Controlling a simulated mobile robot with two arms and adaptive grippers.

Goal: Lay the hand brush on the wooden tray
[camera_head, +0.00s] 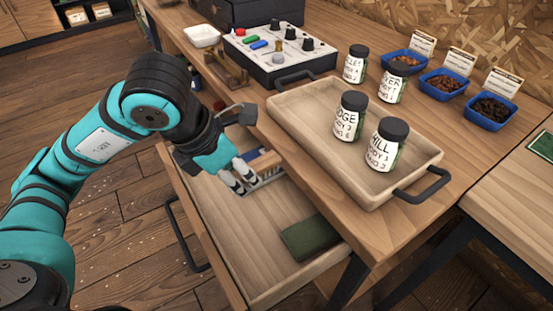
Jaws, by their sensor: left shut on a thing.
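My left gripper (240,178) reaches down into the open drawer and is shut on the hand brush (264,164). The brush has a wood-coloured body and pale bristles; part of it is hidden behind the fingers. The brush is at the drawer's far end, close to the table edge; I cannot tell whether it touches the drawer floor. The wooden tray (292,114) lies on the table to the right, with black handles. Two labelled jars stand in it, one near the middle (348,118) and one toward the right end (384,148). My right gripper is not in view.
The open drawer (240,230) holds a green cloth-like item (310,237). Two more jars (356,64) (391,84) stand behind the tray. A control box (280,52), white dish (202,36) and blue bean bins (441,85) are farther back. The tray's left part is bare.

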